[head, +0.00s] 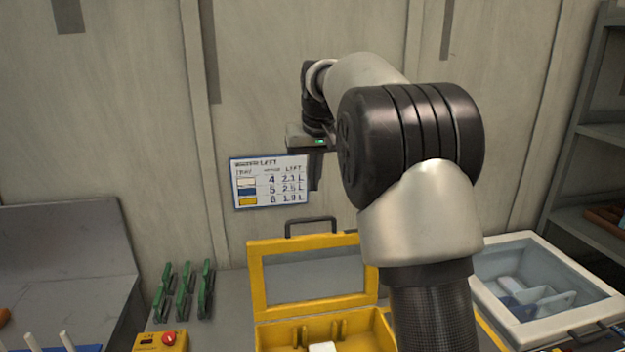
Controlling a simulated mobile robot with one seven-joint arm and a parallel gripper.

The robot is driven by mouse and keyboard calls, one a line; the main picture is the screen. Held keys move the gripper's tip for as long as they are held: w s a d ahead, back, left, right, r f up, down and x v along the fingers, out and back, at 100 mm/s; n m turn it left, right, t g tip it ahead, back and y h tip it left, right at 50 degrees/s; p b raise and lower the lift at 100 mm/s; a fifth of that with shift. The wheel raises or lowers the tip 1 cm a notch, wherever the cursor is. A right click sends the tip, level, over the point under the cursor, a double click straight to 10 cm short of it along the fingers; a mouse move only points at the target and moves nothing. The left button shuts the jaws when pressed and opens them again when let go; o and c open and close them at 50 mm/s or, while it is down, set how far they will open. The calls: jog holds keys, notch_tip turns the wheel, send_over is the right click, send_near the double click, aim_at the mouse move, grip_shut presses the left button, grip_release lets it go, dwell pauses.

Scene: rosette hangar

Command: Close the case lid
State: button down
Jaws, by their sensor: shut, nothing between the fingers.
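The yellow case (377,325) stands on the bench at the bottom middle, partly cut off by the frame. Its lid (257,281) is open and stands up at the back, a yellow frame around a clear window. A dark handle (310,221) sits on the lid's upper edge. A white item (322,347) lies inside the case. My gripper (316,182) is shut and empty, pointing down above the lid and in front of the wall sign. My arm hides the right part of the lid and case.
A white-rimmed bin (585,316) with a clear lid stands at the right. Green racks (183,290) and a yellow box with a red knob (168,339) are at the left. A sign (262,184) hangs on the wall behind. Grey shelves (582,140) stand far right.

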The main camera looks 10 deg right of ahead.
notch_tip(320, 180, down, 6)
jog(key=s, duration=0.1)
jog(key=shift+s+f, duration=0.15)
jog(key=shift+s, duration=0.25)
jog(key=shift+s, duration=0.1)
dwell(0.4)
